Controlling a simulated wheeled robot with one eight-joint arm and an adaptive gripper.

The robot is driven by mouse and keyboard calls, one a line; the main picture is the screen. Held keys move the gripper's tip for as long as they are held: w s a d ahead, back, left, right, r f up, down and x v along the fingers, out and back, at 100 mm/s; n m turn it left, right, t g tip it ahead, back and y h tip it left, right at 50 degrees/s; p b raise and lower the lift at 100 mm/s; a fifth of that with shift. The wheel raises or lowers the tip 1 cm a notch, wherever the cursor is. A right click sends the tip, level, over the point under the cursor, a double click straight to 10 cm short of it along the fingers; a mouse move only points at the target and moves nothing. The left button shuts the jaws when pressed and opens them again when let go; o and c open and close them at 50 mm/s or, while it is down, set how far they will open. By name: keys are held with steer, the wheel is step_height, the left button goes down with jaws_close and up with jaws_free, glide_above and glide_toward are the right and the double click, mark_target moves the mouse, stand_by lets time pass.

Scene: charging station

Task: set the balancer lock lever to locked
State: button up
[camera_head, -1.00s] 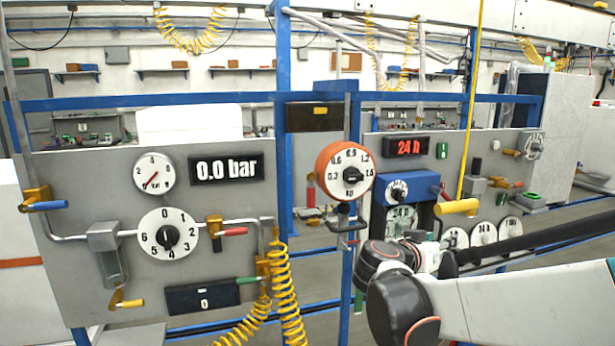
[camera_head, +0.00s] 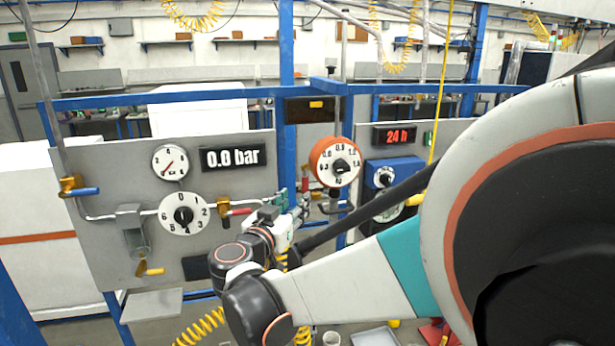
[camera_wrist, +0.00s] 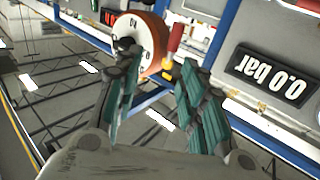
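The balancer is an orange drum (camera_head: 334,162) with a white numbered dial, hanging on the blue frame right of the grey panel. A small red lever (camera_head: 305,182) stands at its left side; I take it for the lock lever, but its markings are too small to read. In the wrist view the red lever (camera_wrist: 175,38) stands beside the orange drum (camera_wrist: 143,44), with a yellow piece at its lower end. My gripper (camera_head: 290,203) is just left of and below the lever. In the wrist view my gripper (camera_wrist: 158,68) has its fingers apart, with nothing held between them.
The left panel carries a round gauge (camera_head: 170,162), a 0.0 bar display (camera_head: 231,158), a numbered knob (camera_head: 184,214) and a red-handled valve (camera_head: 236,211). Blue posts and yellow coiled hoses stand near my arm.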

mark_target(304, 180)
steer(key=shift+y, duration=0.3)
steer(key=x, duration=0.4)
steer(key=a+x, duration=0.1)
steer(key=x, duration=0.3)
steer(key=a+p+x, duration=0.1)
steer(key=x, duration=0.3)
steer(key=shift+w+r, duration=0.1)
steer(key=shift+w, duration=0.3)
jaws_close()
